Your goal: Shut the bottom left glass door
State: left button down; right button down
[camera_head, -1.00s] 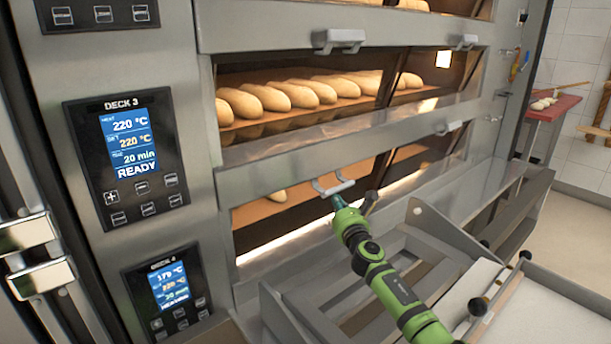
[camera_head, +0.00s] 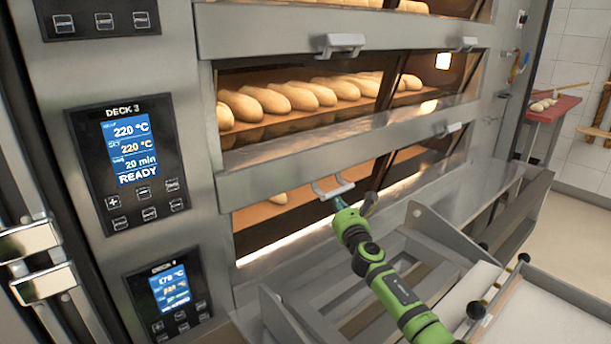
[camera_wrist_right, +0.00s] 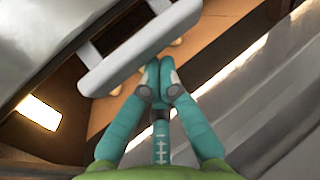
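The bottom left glass door (camera_head: 285,222) is a dark tinted pane on the lowest deck, with an orange shelf and part of a loaf behind it. A bright strip shows along its lower edge; I cannot tell how far it stands open. Its grey bar handle (camera_head: 332,189) is at its top edge, and it looms large in the right wrist view (camera_wrist_right: 135,52). My right gripper (camera_head: 338,203) is just below the handle. In the wrist view its teal fingers (camera_wrist_right: 160,75) are together, with nothing visible between them, tips close to the bar; contact is unclear. My left gripper is not in view.
The deck above holds several loaves (camera_head: 270,100) behind glass. Another handle (camera_head: 450,129) is on the right. A steel ledge (camera_head: 410,205) and a bracketed frame (camera_head: 430,222) lie below and right of the doors. Control panels (camera_head: 130,155) line the left. A pale tray (camera_head: 540,315) is at lower right.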

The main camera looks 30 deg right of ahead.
aim_at(338, 192)
notch_tip(338, 192, up, 2)
jog(key=shift+d+r+p, duration=0.15)
jog(key=shift+r+p, duration=0.05)
jog(key=shift+p, duration=0.4)
jog(key=shift+r+p, duration=0.3)
jog(key=shift+r, duration=0.3)
jog(key=shift+a, duration=0.2)
jog(key=shift+s+a+f, duration=0.1)
jog(key=shift+s+f, duration=0.35)
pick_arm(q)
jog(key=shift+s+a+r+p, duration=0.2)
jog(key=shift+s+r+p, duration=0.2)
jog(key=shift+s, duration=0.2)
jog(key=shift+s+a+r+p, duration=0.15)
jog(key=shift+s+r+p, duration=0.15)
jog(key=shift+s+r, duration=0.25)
pick_arm(e)
jog(key=f+v, duration=0.1)
jog(key=v, duration=0.5)
